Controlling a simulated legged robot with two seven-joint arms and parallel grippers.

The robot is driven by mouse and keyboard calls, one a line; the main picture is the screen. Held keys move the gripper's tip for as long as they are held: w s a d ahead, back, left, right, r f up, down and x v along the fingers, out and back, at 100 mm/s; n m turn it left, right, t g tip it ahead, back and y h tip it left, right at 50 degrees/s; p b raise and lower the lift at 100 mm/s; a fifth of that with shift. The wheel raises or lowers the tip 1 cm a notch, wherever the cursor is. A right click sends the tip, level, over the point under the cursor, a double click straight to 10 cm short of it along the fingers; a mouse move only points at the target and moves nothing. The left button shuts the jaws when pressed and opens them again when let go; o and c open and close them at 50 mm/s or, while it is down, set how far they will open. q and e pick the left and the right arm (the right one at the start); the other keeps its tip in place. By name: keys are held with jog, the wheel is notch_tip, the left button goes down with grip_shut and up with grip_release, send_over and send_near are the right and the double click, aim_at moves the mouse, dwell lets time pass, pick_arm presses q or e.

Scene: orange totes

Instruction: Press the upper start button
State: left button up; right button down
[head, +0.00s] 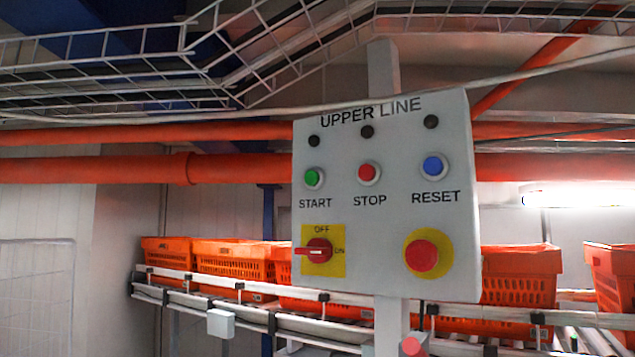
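A grey control panel (385,226) marked UPPER LINE stands in the middle of the head view on a grey post. Its green START button (312,177) is at the left of the button row. Beside it are a red STOP button (367,172) and a blue RESET button (433,166). Below START is a red rotary switch (316,251) on a yellow plate marked OFF and ON. A large red button (421,255) on a yellow disc is at the lower right. Neither of my grippers shows in the head view.
Orange totes (233,262) stand on a conveyor (345,302) behind the panel. More totes (520,275) are at the right. Orange pipes (100,170) and a wire cable tray (110,65) run across above. Another red knob (411,346) shows at the bottom edge.

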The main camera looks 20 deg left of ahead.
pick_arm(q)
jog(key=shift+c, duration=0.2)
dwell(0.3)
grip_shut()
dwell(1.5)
